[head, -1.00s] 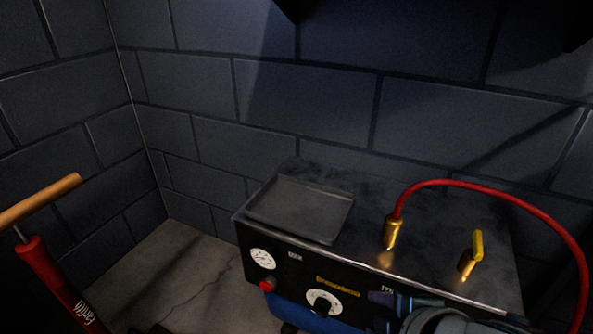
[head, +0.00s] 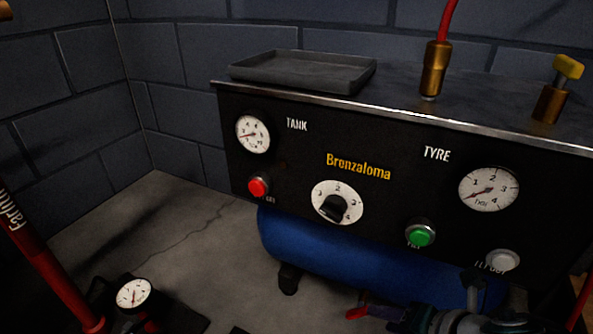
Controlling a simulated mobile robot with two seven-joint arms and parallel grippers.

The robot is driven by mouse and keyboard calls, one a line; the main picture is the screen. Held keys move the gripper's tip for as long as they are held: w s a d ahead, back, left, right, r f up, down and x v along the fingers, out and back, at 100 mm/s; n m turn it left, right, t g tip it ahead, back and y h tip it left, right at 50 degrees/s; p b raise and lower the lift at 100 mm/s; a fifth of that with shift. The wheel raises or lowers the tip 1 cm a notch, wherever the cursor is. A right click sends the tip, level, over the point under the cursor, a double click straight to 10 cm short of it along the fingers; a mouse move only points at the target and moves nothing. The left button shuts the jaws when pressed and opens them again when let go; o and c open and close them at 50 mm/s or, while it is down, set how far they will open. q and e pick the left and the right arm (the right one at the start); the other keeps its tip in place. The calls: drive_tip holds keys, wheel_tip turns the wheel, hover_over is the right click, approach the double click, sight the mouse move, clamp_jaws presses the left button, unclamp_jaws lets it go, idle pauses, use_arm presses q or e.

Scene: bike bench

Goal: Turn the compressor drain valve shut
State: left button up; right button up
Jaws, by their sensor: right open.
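The compressor (head: 300,180) has a black front panel with a blue tank (head: 320,250) below it. A small red lever (head: 357,313) shows under the tank, low in the picture. A brass valve with a yellow handle (head: 568,67) stands upright on the top at the right. I cannot tell from the picture which of these is the drain valve. My right gripper (head: 422,309) is open, low in front of the tank and just right of the red lever. Its fingers are dark, and contact with the lever cannot be made out.
A grey tray (head: 303,70) and a brass fitting with a red hose (head: 435,68) are on the compressor top. The panel carries gauges, a dial (head: 337,204) and buttons. A red pump (head: 45,265) with a gauge stands at left. Floor (head: 185,225) left of the tank is clear.

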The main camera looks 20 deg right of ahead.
sight(365, 314)
drive_tip(key=b+x, duration=0.7)
drive_tip(key=x, duration=0.2)
drive_tip(key=shift+w+b, duration=0.1)
drive_tip(key=shift+b, duration=0.25)
clamp_jaws()
